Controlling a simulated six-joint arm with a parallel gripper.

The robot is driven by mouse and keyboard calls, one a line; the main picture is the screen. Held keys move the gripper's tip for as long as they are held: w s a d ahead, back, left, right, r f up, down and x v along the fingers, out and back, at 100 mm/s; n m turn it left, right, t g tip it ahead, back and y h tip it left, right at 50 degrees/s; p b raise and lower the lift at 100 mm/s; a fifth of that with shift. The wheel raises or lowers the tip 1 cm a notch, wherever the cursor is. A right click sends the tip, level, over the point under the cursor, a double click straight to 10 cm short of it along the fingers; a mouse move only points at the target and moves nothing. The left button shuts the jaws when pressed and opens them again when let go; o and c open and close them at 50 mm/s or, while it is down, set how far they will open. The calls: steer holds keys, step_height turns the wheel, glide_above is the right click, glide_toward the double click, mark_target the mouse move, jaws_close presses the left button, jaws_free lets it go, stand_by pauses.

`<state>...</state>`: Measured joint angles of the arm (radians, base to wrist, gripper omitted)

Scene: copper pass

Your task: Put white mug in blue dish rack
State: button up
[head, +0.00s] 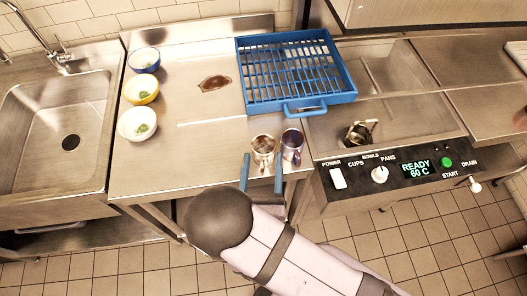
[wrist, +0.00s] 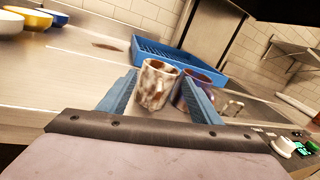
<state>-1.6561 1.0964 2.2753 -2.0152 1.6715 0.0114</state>
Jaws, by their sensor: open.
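A white mug with brown stains (head: 263,148) stands upright near the front edge of the steel counter. In the wrist view the white mug (wrist: 157,84) sits ahead of my fingers, toward the left of the gap. A purple-blue mug (head: 292,146) stands close at its right; in the wrist view this mug (wrist: 198,82) is partly hidden behind the white mug and my right finger. My gripper (head: 262,169) is open and empty, its blue fingers at the counter's front edge, just short of the mugs. The blue dish rack (head: 240,75) stands behind, at the back right of the counter.
White (head: 137,124), yellow (head: 141,89) and blue (head: 144,60) bowls with green scraps line the counter's left side. A brown stain (head: 215,83) marks the middle. At right are a basin with a metal item (head: 360,132) and a control panel (head: 400,168). A sink (head: 60,115) is at left.

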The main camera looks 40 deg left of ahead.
jaws_close()
steer(key=shift+r, duration=0.15)
stand_by(0.4)
steer(key=shift+r+b, duration=0.6)
steer(key=shift+r, duration=4.3)
